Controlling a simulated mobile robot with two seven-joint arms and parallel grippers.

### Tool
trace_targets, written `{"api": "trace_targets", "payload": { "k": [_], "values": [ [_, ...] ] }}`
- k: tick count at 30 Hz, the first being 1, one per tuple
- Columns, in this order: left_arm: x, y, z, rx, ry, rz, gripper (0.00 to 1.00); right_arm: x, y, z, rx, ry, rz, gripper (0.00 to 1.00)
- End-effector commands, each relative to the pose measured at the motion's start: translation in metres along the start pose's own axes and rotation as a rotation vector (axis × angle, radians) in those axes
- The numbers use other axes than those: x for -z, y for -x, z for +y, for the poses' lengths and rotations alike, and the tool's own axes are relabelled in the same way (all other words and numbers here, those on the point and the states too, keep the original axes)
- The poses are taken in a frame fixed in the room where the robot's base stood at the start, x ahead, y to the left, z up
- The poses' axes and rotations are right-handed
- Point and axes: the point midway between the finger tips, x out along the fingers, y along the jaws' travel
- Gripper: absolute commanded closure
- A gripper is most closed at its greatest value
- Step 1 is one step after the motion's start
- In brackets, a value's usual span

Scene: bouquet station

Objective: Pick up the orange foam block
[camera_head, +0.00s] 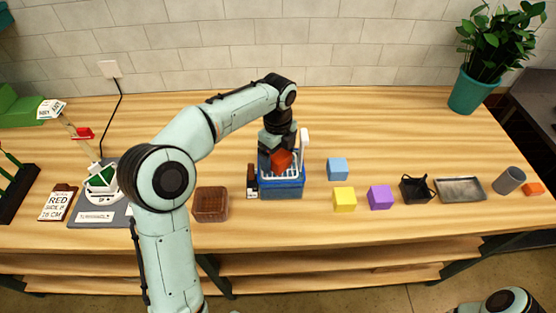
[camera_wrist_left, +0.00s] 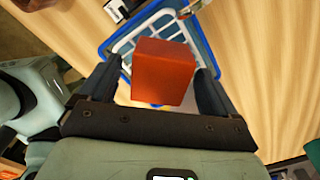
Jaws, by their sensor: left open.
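An orange-red block (camera_head: 281,161) is at the blue basket with a white grid (camera_head: 282,187) near the middle of the table. It also shows large in the left wrist view (camera_wrist_left: 163,72), between the two dark fingers of my left gripper (camera_wrist_left: 160,80), with the basket (camera_wrist_left: 108,38) behind it. My left gripper (camera_head: 279,148) is open around the block, pointing down over the basket. A small gap shows by the left finger; contact on the right side cannot be told. My right gripper is not seen.
A blue block (camera_head: 337,169), yellow block (camera_head: 344,199) and purple block (camera_head: 380,197) stand right of the basket. Beyond are a black holder (camera_head: 415,189), metal tray (camera_head: 460,189) and grey cup (camera_head: 509,180).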

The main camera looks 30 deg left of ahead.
Motion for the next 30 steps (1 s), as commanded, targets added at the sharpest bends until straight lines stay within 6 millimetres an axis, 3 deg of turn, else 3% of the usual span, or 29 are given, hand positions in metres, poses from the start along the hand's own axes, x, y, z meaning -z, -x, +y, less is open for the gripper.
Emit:
{"api": "trace_targets", "payload": {
  "k": [3,10,15,18,26,30],
  "values": [
    [0.000,-0.011,0.001,-0.001,0.000,0.000,0.08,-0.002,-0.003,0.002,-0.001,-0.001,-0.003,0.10],
    [0.000,-0.011,0.000,0.001,0.000,0.000,0.08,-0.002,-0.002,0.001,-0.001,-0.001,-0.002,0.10],
    [0.000,-0.010,0.000,0.001,0.000,0.000,0.64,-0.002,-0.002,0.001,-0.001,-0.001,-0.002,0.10],
    [0.000,-0.010,0.000,0.002,0.000,0.000,0.75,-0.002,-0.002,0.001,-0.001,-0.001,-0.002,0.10],
    [0.000,-0.007,0.000,0.002,0.000,0.000,0.75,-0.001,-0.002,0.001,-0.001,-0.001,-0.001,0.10],
    [0.000,0.003,-0.001,0.003,0.000,-0.001,0.75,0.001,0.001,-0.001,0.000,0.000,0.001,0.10]
  ]
}}
